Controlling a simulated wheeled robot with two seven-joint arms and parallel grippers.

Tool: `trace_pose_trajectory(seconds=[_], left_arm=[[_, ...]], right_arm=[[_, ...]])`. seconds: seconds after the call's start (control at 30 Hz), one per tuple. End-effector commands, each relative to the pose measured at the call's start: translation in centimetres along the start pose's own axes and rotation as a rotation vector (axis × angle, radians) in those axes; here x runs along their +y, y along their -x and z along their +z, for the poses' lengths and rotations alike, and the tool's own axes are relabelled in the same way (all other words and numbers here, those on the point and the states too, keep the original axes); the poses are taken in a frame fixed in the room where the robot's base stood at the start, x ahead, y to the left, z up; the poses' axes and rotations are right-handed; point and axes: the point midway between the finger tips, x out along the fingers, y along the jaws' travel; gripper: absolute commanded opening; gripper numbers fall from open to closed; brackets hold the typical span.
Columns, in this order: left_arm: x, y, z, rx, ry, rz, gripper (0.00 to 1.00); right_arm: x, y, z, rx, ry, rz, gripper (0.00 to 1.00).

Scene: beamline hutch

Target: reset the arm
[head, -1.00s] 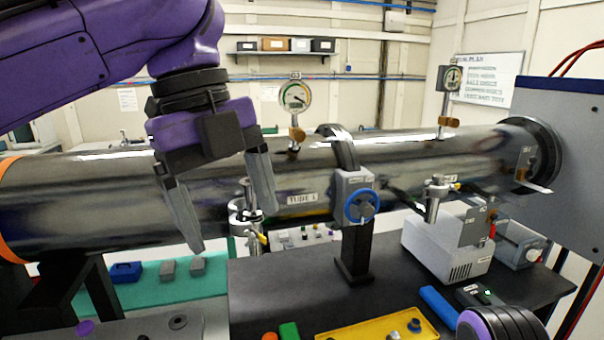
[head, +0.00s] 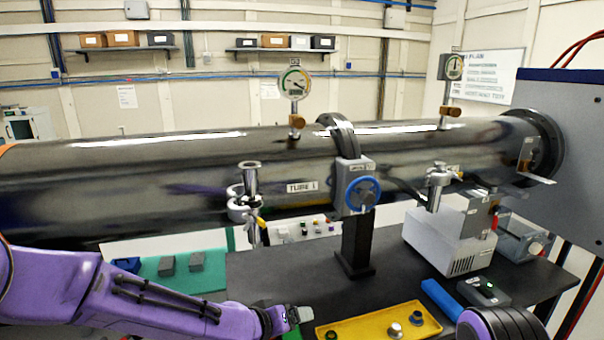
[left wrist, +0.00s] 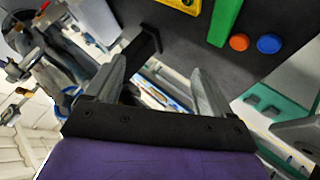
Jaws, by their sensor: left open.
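My left arm is purple and comes in low from the left in the head view, in front of the bench. Its gripper (left wrist: 158,88) shows in the left wrist view with two grey fingers spread wide and nothing between them. Past the fingers are the floor and the bench edge. My right gripper is not in view; only a rounded purple and black part of my right arm shows at the lower right.
A long metal tube (head: 120,180) crosses above the black bench (head: 290,275), with gauges and a blue handwheel (head: 362,195). A yellow tray (head: 365,328) lies at the front. A green block (left wrist: 226,20), an orange disc (left wrist: 239,42) and a blue disc (left wrist: 269,43) lie on the bench.

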Motion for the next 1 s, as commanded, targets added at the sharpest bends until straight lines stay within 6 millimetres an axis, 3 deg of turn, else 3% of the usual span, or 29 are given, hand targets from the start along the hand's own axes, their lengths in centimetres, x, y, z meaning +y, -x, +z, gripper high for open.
trace_pose_trajectory(seconds=[0.03, 0.13, 0.23, 0.4, 0.5, 0.6, 0.7, 0.8, 1.0], left_arm=[[-4.3, -1.2, 2.9, 0.02, 0.073, -0.076, 0.83], [-12.2, -1.5, 7.5, 0.083, 0.198, -0.229, 0.83], [-19.7, -0.2, 12.8, 0.132, 0.282, -0.384, 0.83], [-30.5, 4.9, 22.8, 0.137, 0.321, -0.645, 0.83], [-34.7, 8.5, 28.8, 0.044, 0.286, -0.771, 0.83], [-37.5, 11.3, 33.5, -0.061, 0.255, -0.861, 0.83], [-38.8, 12.4, 36.5, -0.125, 0.239, -0.902, 0.83], [-38.9, 12.8, 37.5, -0.15, 0.241, -0.909, 0.83], [-38.8, 12.8, 37.5, -0.15, 0.242, -0.908, 0.83]], right_arm=[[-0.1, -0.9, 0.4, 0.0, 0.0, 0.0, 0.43], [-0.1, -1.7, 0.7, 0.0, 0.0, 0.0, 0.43], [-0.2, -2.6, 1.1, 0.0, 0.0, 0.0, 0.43], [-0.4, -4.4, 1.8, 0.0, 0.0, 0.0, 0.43], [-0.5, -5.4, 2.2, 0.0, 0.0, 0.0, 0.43], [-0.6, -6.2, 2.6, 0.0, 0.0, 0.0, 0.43], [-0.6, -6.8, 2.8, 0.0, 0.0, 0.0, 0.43], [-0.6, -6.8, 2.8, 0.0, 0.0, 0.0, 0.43], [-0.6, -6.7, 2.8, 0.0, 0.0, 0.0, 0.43]])
